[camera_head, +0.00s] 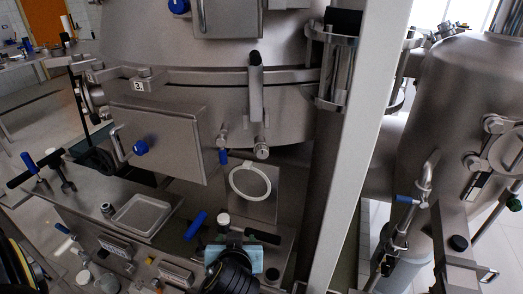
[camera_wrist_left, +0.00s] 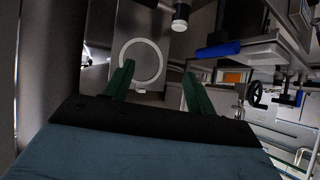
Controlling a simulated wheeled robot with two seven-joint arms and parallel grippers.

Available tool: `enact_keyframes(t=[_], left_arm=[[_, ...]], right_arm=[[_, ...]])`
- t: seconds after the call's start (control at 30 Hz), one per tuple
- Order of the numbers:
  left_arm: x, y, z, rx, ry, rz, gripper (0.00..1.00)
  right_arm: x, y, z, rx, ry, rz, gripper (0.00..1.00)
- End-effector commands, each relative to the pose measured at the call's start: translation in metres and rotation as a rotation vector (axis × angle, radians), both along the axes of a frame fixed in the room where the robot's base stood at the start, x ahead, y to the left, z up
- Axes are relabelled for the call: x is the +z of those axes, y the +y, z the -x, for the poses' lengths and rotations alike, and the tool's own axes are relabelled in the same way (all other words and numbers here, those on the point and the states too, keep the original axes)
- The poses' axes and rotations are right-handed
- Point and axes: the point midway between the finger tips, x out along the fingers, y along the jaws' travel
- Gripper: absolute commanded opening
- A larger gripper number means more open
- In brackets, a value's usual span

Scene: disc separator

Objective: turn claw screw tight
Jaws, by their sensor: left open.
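Clamp-like fittings sit on the rim of the big steel separator vessel in the head view: a tall upright one with a dark top (camera_head: 255,85) at the middle and a lower one (camera_head: 145,78) by the label "3" at left. I cannot tell which is the claw screw. My left gripper (camera_head: 235,257) is low in the middle of the head view, below the vessel and apart from both fittings. In the left wrist view its two green fingers (camera_wrist_left: 158,75) are spread with nothing between them; a white ring (camera_wrist_left: 142,42) shows beyond. My right gripper is not in view.
A steel box with a blue knob (camera_head: 141,147) juts out at left of the vessel. A blue handle (camera_head: 197,225) stands close to my left gripper. A light vertical post (camera_head: 362,140) runs right of the vessel. A shallow tray (camera_head: 142,215) lies on the bench.

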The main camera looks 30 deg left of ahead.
Motion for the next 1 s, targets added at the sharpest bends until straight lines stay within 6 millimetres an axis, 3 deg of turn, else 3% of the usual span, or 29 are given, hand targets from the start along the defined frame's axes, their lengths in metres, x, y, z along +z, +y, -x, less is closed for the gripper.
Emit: enact_keyframes(t=[0.03, 0.2, 0.4, 0.63, 1.0], left_arm=[[0.016, 0.001, -0.016, 0.050, -0.097, -0.017, 0.56], [0.070, -0.007, -0.060, 0.135, -0.405, -0.084, 0.56], [0.109, -0.025, -0.087, 0.124, -0.601, -0.121, 0.56], [0.120, -0.022, -0.103, 0.113, -0.641, -0.131, 0.56], [0.122, 0.026, -0.161, 0.115, -0.639, -0.132, 0.56]], right_arm=[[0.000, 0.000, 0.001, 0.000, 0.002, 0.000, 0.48], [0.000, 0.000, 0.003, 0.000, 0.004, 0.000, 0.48], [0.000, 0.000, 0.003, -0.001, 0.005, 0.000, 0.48], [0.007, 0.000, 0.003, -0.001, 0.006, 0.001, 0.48], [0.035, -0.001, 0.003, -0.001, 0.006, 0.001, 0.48]])
